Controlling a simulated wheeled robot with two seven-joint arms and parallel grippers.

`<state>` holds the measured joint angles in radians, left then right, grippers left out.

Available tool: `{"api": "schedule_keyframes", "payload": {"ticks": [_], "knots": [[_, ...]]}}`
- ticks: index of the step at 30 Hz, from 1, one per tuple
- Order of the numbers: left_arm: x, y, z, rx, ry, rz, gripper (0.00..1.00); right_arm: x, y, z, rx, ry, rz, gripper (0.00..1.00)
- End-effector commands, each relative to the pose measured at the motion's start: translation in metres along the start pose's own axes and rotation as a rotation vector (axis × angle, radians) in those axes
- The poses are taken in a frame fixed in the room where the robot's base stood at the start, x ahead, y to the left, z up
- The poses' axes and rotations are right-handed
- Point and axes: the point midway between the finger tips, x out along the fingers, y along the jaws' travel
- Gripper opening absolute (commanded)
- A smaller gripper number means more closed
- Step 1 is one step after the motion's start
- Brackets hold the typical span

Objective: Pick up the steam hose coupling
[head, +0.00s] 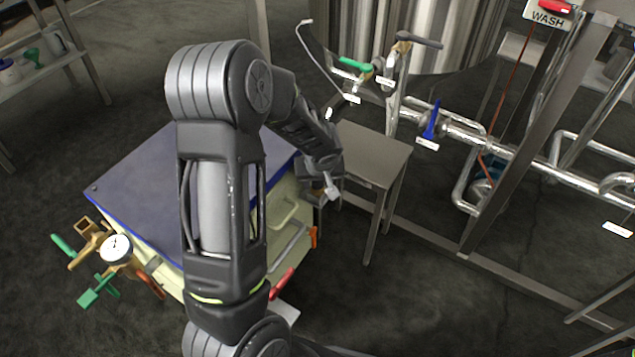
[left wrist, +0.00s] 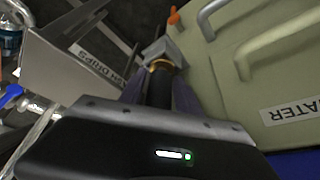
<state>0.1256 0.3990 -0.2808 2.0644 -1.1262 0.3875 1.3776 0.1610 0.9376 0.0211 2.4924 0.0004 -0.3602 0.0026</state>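My left gripper (head: 328,178) is beside the left edge of a small steel table, partly hidden by my own wrist in the head view. In the left wrist view its two dark fingers (left wrist: 160,90) lie on both sides of a black, hose-like grip with a brass ring and a grey metal end, which I take to be the steam hose coupling (left wrist: 165,52). The fingers appear to touch it. In the head view a small pale metal end (head: 333,189) shows below the gripper. My right gripper is in neither view.
The steel table (head: 375,155) has a bare top. A pale cart with a blue-grey top (head: 130,185) stands close on the left, with handles and valves. Pipes with a blue valve lever (head: 432,120) and a large tank (head: 440,35) stand behind.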

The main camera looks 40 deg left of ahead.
Motion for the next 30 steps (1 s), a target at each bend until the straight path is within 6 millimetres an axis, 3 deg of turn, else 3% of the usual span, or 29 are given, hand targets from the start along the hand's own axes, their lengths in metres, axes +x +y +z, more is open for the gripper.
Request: {"api": "schedule_keyframes", "payload": {"ticks": [11,25,30], "knots": [[-0.0003,0.0001,0.0001,0.0,0.0,0.0,0.39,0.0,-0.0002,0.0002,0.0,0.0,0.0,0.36],[-0.0003,0.0002,0.0001,0.0,0.0,0.0,0.01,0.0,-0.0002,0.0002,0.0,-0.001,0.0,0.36],[-0.0002,0.0,0.0002,0.0,0.0,0.0,0.0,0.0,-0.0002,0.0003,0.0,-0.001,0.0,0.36]]}}
